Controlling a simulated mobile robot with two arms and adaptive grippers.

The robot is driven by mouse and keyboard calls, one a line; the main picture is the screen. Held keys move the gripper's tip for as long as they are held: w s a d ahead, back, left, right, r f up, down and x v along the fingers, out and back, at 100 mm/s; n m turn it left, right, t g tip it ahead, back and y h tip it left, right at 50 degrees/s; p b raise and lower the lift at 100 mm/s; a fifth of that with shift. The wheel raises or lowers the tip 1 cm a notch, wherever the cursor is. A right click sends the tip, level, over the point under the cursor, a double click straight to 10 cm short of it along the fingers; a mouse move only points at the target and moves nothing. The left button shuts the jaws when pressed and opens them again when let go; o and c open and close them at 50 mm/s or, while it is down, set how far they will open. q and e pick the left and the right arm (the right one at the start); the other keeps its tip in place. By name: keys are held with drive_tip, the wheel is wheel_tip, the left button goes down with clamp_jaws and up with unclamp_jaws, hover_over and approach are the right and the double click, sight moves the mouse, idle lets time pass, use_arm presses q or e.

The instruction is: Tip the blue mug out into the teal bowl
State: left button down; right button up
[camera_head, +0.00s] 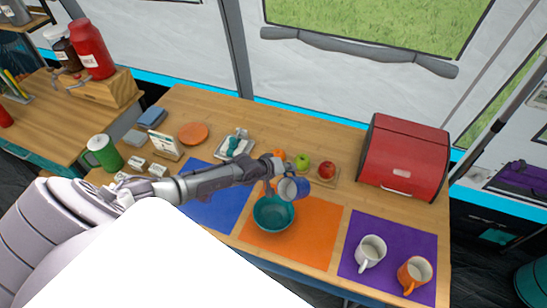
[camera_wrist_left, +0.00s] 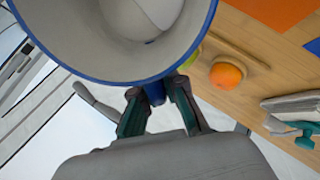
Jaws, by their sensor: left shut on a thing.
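The blue mug (camera_head: 303,186) is in the head view, tilted, with its pale inside showing. It is above the back right side of the teal bowl (camera_head: 274,226), which stands upright on the orange mat. My left gripper (camera_head: 276,172) is shut on the mug's handle. In the left wrist view, the mug's blue rim (camera_wrist_left: 113,80) and pale inside fill the top, and the fingers of my left gripper (camera_wrist_left: 156,98) close on the blue handle (camera_wrist_left: 154,92). A pale rounded shape shows inside the mug; I cannot tell what it is. My right gripper is not in view.
A blue mat (camera_head: 212,212), an orange mat (camera_head: 310,240) and a purple mat (camera_head: 390,235) lie along the table front. White (camera_head: 370,252) and orange (camera_head: 414,274) mugs stand on the purple mat. Fruit, including a red apple (camera_head: 327,170), sits behind the mug. A red bread box (camera_head: 405,158) stands right.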

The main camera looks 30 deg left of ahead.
use_arm(q)
drive_tip(key=shift+s+r+t, duration=0.1)
drive_tip(key=shift+r+t, duration=0.1)
drive_tip(key=shift+t, duration=0.4)
drive_tip(key=shift+s+a+r+t+h+b, duration=0.15)
drive_tip(key=shift+s+r+t+h+b, duration=0.2)
drive_tip(key=shift+r+t+h+b, duration=0.45)
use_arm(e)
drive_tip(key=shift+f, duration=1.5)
use_arm(q)
drive_tip(key=shift+y+b, duration=0.3)
drive_tip(key=shift+b, duration=0.1)
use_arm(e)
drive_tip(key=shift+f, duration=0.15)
use_arm(q)
drive_tip(key=shift+s+t, duration=0.1)
drive_tip(key=shift+t, duration=0.2)
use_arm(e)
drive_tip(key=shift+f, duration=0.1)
